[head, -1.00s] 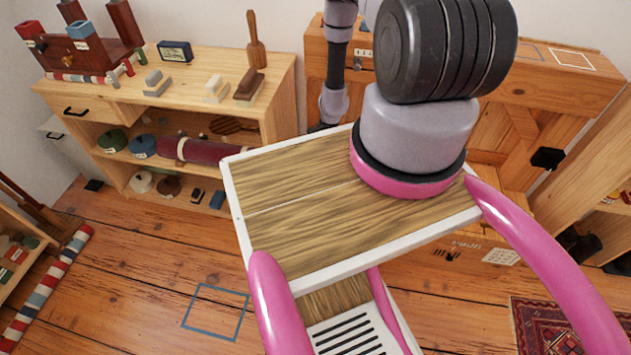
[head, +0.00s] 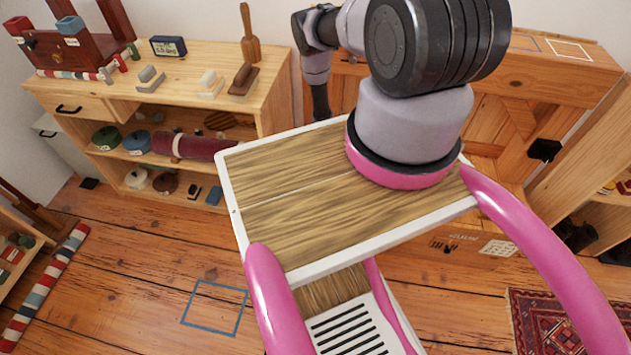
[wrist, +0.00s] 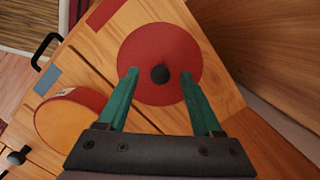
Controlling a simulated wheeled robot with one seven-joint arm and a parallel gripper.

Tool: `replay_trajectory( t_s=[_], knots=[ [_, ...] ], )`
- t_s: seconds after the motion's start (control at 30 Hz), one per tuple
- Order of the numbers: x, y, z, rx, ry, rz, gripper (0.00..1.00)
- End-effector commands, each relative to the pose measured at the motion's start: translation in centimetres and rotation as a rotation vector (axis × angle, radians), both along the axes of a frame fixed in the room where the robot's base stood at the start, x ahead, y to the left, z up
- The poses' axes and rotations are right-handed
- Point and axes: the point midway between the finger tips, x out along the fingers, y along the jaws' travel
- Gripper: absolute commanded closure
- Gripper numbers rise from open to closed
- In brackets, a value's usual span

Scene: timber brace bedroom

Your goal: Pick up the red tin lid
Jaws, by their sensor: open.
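The red tin lid (wrist: 160,40) is a flat red disc with a black knob at its middle, in the upper middle of the wrist view. It lies on a light wooden surface (wrist: 100,50). My gripper (wrist: 158,74) has its two green fingers apart, with the tips overlapping the near part of the lid in the picture and the knob between them. Nothing is held. I cannot tell the height of the fingertips above the lid. I cannot make out the lid or the fingers in the head view.
A round red-rimmed thing with an orange face (wrist: 65,125) stands left of the gripper in the wrist view. A wooden panel (wrist: 260,40) rises at the right. In the head view, a wooden shelf unit (head: 190,95) with tools stands at the left. Bare floor (head: 130,250) shows there.

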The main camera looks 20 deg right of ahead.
Motion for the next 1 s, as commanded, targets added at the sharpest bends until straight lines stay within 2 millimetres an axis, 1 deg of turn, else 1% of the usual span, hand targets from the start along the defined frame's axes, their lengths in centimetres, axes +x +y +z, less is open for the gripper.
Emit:
replay_trajectory(
  t_s=[0.1,0.3,0.37,0.4,0.47,0.5,0.83,1.0],
  knots=[
    [0.0,0.1,-0.6,0.001,0.000,0.001,0.33],
    [0.0,0.1,-0.6,0.001,0.000,0.000,0.33],
    [0.0,0.1,-0.6,0.001,0.000,0.000,0.56],
    [0.0,0.1,-0.6,0.001,0.000,0.000,0.71],
    [0.0,0.1,-0.6,0.001,0.000,0.000,0.94],
    [0.0,0.1,-0.5,0.001,0.000,0.000,1.00],
    [0.0,0.1,-0.4,0.001,-0.001,-0.001,1.00],
    [0.1,0.0,0.8,0.000,-0.002,-0.003,1.00]
  ],
)
